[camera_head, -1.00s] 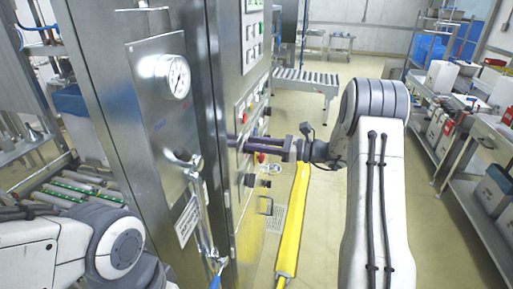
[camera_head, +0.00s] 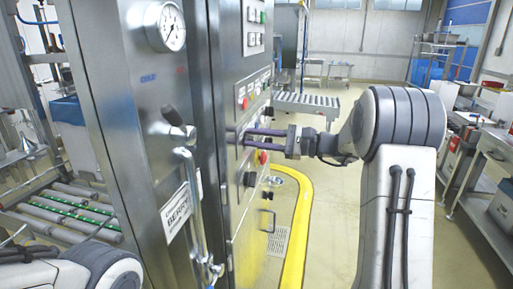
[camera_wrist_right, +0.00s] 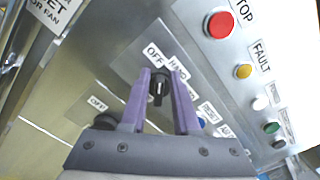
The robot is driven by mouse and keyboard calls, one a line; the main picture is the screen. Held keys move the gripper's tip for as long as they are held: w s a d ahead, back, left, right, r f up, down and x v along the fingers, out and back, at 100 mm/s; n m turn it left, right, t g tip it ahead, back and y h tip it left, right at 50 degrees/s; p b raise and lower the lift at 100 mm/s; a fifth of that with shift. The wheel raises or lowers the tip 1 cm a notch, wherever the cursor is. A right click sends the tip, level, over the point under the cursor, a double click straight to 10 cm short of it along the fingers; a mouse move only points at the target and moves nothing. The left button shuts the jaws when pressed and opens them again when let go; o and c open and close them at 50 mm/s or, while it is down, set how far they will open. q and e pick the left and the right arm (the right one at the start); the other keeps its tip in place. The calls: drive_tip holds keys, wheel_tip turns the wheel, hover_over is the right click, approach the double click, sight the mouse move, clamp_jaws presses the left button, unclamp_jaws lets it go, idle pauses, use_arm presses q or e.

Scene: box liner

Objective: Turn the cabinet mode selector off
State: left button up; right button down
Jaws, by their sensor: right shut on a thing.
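The mode selector is a black rotary knob (camera_wrist_right: 159,84) on the cabinet's control panel, with an OFF label (camera_wrist_right: 153,53) and a HAND label (camera_wrist_right: 178,68) above it in the right wrist view. My right gripper (camera_wrist_right: 162,88) has its purple fingers on either side of the knob and is shut on it. In the head view the right gripper (camera_head: 243,135) reaches the cabinet's panel face from the right, and its fingers hide the knob there. The knob's exact pointing is hard to read. My left arm shows at lower left, but its gripper is out of view.
A red STOP button (camera_wrist_right: 219,25), a yellow FAULT lamp (camera_wrist_right: 242,71) and smaller buttons sit right of the knob. The steel cabinet (camera_head: 110,120) carries a gauge (camera_head: 166,26) and a door handle. A yellow floor strip (camera_head: 302,215) and open floor lie to the right.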

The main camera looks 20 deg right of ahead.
drive_tip(key=shift+d+f, duration=0.1)
drive_tip(key=shift+f, duration=0.3)
drive_tip(key=c, duration=0.9)
unclamp_jaws()
drive_tip(key=shift+r, duration=0.2)
drive_tip(key=b+v, duration=0.2)
drive_tip(key=v, duration=0.8)
drive_tip(key=shift+s+d+b, duration=0.1)
drive_tip(key=shift+d+b, duration=0.1)
drive_tip(key=shift+b, duration=0.2)
